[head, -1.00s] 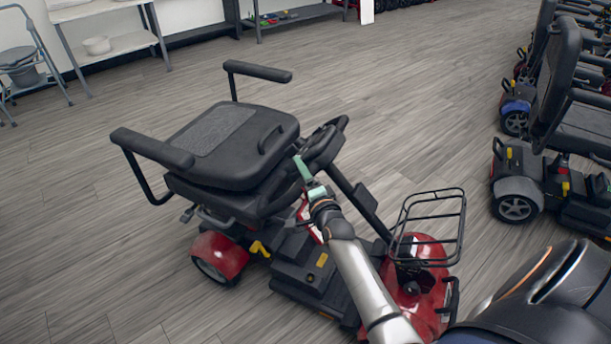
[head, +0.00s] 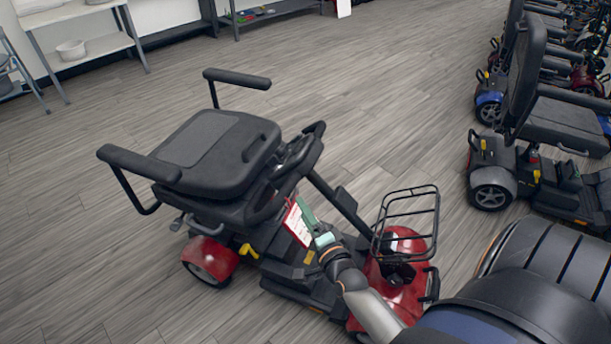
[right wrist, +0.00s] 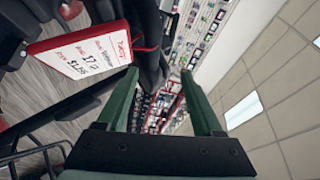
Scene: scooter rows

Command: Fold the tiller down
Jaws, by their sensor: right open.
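The red scooter's black tiller (head: 336,198) rises from the front end near the wire basket (head: 408,218) and leans back toward the seat (head: 212,152). Its handlebar (head: 298,157) is close to the seat's front edge; I cannot tell whether they touch. My right gripper (head: 311,219), with green fingers, is open below the handlebar, beside a red-and-white price tag (head: 297,224). In the right wrist view, the fingers (right wrist: 159,76) are apart with no object clearly held. The tag (right wrist: 88,50) hangs left of them, near dark tiller parts (right wrist: 146,38). My left gripper is not in view.
The seat has raised armrests (head: 237,79). Other scooters (head: 492,185) stand in a row at the right. Shelves (head: 75,15) line the wall at the back left. The grey wood floor (head: 370,95) between is clear.

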